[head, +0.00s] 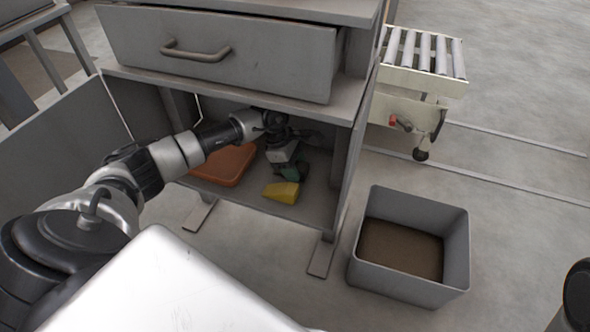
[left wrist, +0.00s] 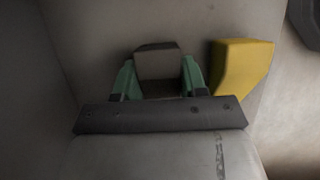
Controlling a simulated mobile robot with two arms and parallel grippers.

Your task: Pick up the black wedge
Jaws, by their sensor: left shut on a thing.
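The black wedge (left wrist: 158,64) looks dark grey and sits between the green fingertips of my left gripper (left wrist: 158,80). The gripper is shut on it, with a finger against each side. In the head view, my left gripper (head: 290,172) is low inside the open cabinet, beneath the drawer. There I cannot make out the wedge apart from the gripper. A yellow wedge (head: 281,192) lies on the cabinet's bottom shelf just in front of the gripper. It also shows in the left wrist view (left wrist: 241,66), to the right of the fingers. My right gripper is not in view.
An orange-brown tray (head: 224,166) lies on the shelf left of the gripper. The drawer (head: 225,55) overhangs the opening, with cabinet walls at the sides. A grey bin (head: 408,287) stands on the floor to the right. A roller conveyor (head: 422,72) stands behind it.

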